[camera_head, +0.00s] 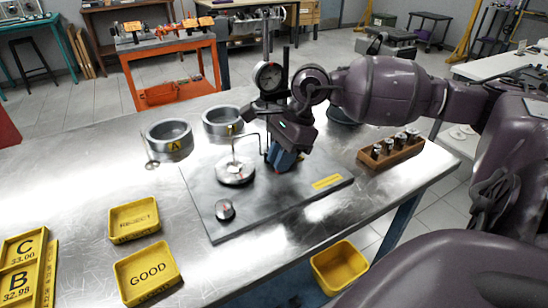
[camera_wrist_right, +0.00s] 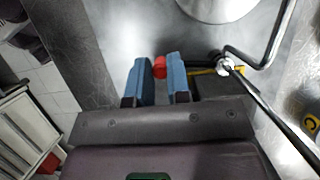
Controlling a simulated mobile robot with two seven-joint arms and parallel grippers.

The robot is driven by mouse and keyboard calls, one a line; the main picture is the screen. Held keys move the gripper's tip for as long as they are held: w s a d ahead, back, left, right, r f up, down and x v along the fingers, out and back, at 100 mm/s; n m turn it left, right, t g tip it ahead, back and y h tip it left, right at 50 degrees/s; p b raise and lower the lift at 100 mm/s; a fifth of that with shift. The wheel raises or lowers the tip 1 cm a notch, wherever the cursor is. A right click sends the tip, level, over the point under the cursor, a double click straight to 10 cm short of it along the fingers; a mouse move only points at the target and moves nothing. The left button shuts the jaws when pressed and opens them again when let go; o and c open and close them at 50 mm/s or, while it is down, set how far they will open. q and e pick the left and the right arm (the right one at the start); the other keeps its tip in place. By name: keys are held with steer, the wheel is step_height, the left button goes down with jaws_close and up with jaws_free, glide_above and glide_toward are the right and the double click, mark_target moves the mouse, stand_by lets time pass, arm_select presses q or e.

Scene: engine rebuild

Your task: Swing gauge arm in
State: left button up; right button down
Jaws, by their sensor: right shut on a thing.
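My right gripper (camera_head: 284,160) reaches down beside the gauge stand at the back of the grey base plate (camera_head: 205,185). In the right wrist view its blue fingers (camera_wrist_right: 161,82) are close together with a small red knob (camera_wrist_right: 160,67) between their tips. A dial gauge (camera_head: 268,75) sits on the stand above the gripper. A thin bent rod (camera_head: 246,135) reaches from the stand toward the round metal disc (camera_head: 235,172); it also shows in the right wrist view (camera_wrist_right: 262,64). My left gripper is not in view.
Metal rings (camera_head: 170,137) (camera_head: 222,121) stand behind the plate. A wooden rack (camera_head: 391,151) of small metal parts is at the right. Yellow REJECT (camera_head: 135,232) and GOOD (camera_head: 148,288) trays lie front left. A dark knob (camera_head: 224,210) is on the plate's front.

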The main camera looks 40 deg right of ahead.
steer(key=shift+s+d+n+g, duration=0.1)
steer(key=shift+d+n+g, duration=0.35)
steer(key=shift+n, duration=0.45)
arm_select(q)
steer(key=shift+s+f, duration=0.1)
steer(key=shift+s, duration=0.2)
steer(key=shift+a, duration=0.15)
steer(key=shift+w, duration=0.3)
arm_select(e)
steer(key=shift+d, duration=0.1)
steer(key=c, duration=1.1)
jaws_free()
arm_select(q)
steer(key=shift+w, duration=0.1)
